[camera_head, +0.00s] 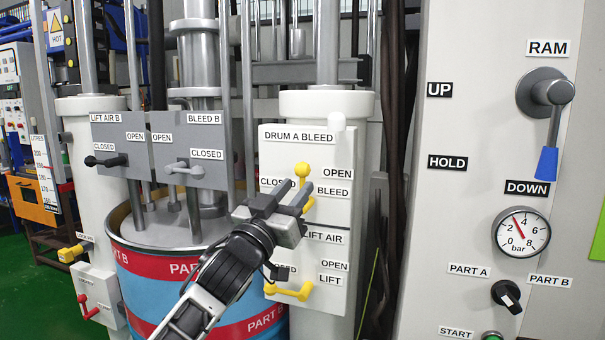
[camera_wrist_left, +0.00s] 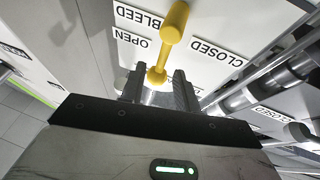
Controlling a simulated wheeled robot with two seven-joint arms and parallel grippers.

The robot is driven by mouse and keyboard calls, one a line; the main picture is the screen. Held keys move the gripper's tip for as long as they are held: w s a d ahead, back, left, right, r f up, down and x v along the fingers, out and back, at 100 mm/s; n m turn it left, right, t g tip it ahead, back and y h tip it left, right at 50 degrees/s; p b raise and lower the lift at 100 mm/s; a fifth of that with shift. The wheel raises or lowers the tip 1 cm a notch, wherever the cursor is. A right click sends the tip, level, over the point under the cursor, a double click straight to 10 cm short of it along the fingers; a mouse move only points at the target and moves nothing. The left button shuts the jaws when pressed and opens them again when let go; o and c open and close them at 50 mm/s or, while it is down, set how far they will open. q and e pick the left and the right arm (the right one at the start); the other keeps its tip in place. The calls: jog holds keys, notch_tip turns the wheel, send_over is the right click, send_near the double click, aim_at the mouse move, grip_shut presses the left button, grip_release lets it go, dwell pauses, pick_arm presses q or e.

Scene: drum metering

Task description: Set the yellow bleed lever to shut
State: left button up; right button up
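The yellow bleed lever (camera_head: 302,170) is on the white DRUM A BLEED panel (camera_head: 275,150), between the CLOSED label on its left and the OPEN and BLEED labels on its right. Its arm runs roughly down from the upper knob, partly hidden behind my left gripper (camera_head: 294,198). In the left wrist view the lever (camera_wrist_left: 172,35) is seen with its rounded end between the fingertips of my left gripper (camera_wrist_left: 159,88). The fingers look apart, with a small gap on each side of that end. My right gripper is not in view.
Below is another yellow lever (camera_head: 290,291) on the LIFT AIR panel. To the left are a black lever (camera_head: 104,161) and a grey lever (camera_head: 184,169) on grey plates. A red and blue drum (camera_head: 135,262) stands below. A panel with a blue-handled RAM lever (camera_head: 547,160) is right.

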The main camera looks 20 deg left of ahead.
aim_at(301, 181)
pick_arm(q)
jog(key=shift+x, duration=1.95)
grip_shut()
